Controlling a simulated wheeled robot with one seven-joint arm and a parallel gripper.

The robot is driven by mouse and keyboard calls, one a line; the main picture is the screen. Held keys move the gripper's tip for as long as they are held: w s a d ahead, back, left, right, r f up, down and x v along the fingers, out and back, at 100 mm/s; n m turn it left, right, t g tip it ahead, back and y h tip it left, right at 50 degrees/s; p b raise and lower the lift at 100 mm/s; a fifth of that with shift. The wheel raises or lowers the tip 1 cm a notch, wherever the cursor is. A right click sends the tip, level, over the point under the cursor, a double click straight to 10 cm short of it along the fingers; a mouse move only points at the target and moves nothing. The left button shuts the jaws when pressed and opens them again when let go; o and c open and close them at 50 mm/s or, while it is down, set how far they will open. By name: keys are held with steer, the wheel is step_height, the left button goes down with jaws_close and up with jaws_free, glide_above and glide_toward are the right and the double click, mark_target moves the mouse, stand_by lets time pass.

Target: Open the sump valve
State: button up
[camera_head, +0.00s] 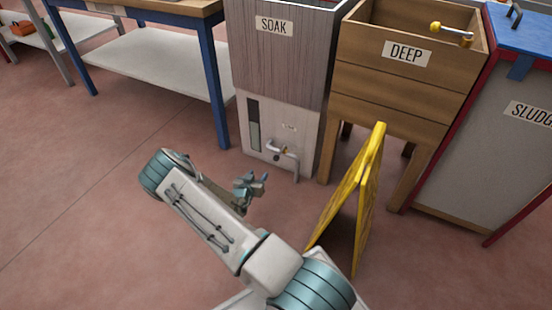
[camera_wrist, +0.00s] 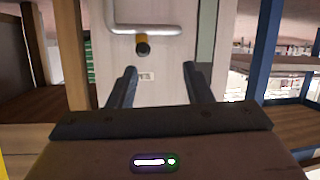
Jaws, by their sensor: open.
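The SOAK tank (camera_head: 278,60) stands at the centre back, with a pale lower panel. A grey bent pipe (camera_head: 290,150) with a small dark and yellowish fitting sits low on that panel; this looks like the sump valve. My gripper (camera_head: 258,180) is in front of the panel, apart from the pipe. In the wrist view my gripper (camera_wrist: 160,70) is open and empty, its two dark fingers on either side below the knob.
A yellow folding floor sign (camera_head: 345,200) stands close to the right of my arm. The DEEP tank (camera_head: 390,75) and the SLUDGE bin (camera_head: 475,130) are at the right. A blue-legged table (camera_head: 215,85) is at the left. The floor at left is clear.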

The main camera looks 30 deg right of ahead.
mark_target(275, 160)
step_height(275, 160, down, 2)
steer(key=s+d+f+n+t+h, duration=0.1)
steer(key=s+d+n+t+h, duration=0.1)
steer(key=s+d+t, duration=0.1)
steer(key=b+x, duration=0.1)
steer(key=x, duration=0.3)
steer(key=b+x, duration=0.2)
steer(key=x, duration=0.3)
steer(key=b+x, duration=0.2)
steer(key=x, duration=0.2)
steer(key=shift+w+d+r, duration=0.15)
steer(key=shift+w+r, duration=0.1)
steer(key=shift+r, duration=0.1)
jaws_close()
